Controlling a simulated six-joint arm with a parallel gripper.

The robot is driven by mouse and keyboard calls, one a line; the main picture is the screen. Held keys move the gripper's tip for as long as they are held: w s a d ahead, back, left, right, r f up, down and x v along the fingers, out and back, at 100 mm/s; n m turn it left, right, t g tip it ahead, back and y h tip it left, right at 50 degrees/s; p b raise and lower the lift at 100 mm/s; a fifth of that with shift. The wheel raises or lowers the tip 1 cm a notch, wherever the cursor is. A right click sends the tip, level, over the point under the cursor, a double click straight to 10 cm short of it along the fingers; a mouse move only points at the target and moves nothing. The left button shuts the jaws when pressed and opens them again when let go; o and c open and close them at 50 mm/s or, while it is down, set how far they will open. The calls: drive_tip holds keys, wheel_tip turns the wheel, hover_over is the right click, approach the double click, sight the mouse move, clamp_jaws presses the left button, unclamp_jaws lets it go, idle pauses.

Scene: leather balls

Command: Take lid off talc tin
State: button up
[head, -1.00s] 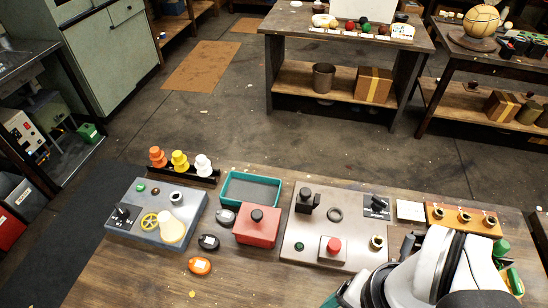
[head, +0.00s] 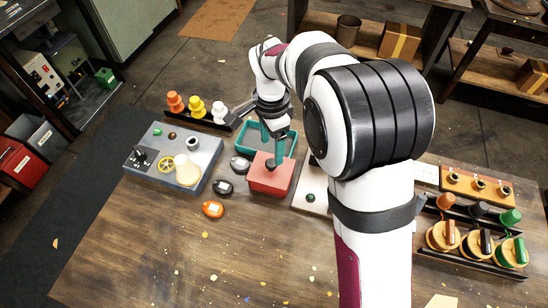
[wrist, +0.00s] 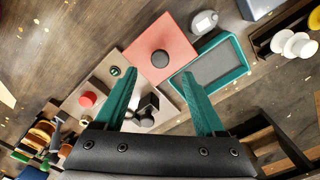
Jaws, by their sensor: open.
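The talc tin appears to be the red box (head: 262,183), with a flat red lid and a round black knob (wrist: 160,58) in the middle of its top. In the head view my gripper (head: 272,148) hangs over the tin's back part; I cannot tell the exact height. A teal-rimmed tray (wrist: 244,68) stands beside the tin, partly hidden in the head view.
A grey control box (head: 205,150) with a yellow wheel stands left. An orange-rimmed disc (head: 213,209) and dark pucks lie near the tin. A rack of coloured knobs (head: 197,108) stands behind. A beige panel with a red button (wrist: 87,99) adjoins the tin.

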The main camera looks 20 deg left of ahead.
sight(271, 163)
wheel_tip(271, 163, down, 6)
drive_tip(key=shift+f, duration=0.1)
clamp_jaws()
idle(0.4)
